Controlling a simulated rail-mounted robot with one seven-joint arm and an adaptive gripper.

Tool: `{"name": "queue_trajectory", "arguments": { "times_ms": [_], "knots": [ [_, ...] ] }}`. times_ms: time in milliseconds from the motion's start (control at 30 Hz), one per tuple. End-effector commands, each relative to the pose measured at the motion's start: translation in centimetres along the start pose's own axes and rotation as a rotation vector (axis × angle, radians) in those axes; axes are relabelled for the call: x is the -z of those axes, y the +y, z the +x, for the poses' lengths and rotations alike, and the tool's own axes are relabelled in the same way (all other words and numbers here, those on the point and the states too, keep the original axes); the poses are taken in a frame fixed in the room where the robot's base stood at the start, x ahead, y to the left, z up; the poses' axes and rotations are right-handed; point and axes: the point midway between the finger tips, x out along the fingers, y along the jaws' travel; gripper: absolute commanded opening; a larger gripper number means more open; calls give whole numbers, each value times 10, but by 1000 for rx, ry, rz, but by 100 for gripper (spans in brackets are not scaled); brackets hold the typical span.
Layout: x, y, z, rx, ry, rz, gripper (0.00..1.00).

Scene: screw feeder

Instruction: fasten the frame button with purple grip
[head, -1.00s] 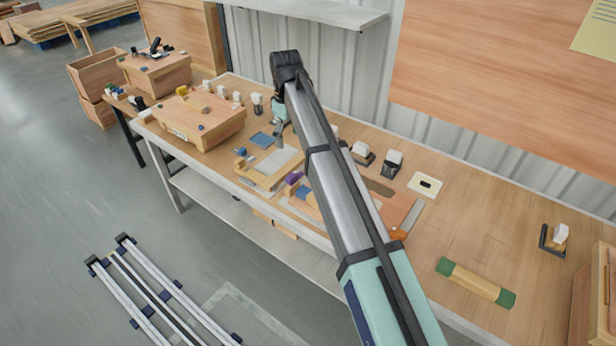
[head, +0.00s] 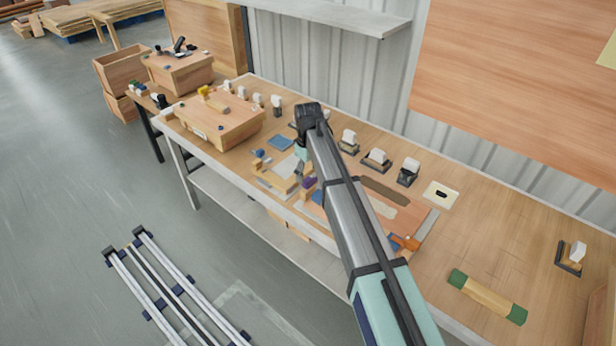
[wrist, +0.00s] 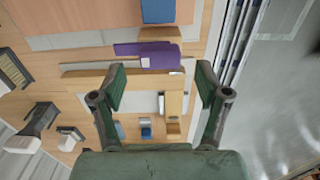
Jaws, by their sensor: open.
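The purple grip (wrist: 158,56) lies flat in the upper middle of the wrist view, by a light wooden piece (wrist: 160,34). A pale wooden frame part (wrist: 85,82) lies just below it in that picture. In the head view the purple grip (head: 308,183) is small, beside my gripper on the workbench. My gripper (wrist: 160,82) is open with nothing held. Its two fingers stand on either side below the purple grip in the wrist view. I cannot tell its height above the bench. The button itself is not clear to see.
A blue block (wrist: 158,10) is close above the purple grip. On the bench (head: 470,240) are an orange-handled tool (head: 405,242), a green-ended wooden bar (head: 487,296), a wooden box (head: 220,125) and several white-topped holders along the back. The bench's front edge is near the work area.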

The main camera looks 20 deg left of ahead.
Motion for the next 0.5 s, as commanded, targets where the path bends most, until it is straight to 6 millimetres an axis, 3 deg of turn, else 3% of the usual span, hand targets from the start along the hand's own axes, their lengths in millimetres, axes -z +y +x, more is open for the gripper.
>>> {"name": "queue_trajectory", "arguments": {
  "times_ms": [200,500],
  "knots": [
    [0,0,24,1,-1,0,75],
    [0,0,31,0,0,0,75]
  ]
}}
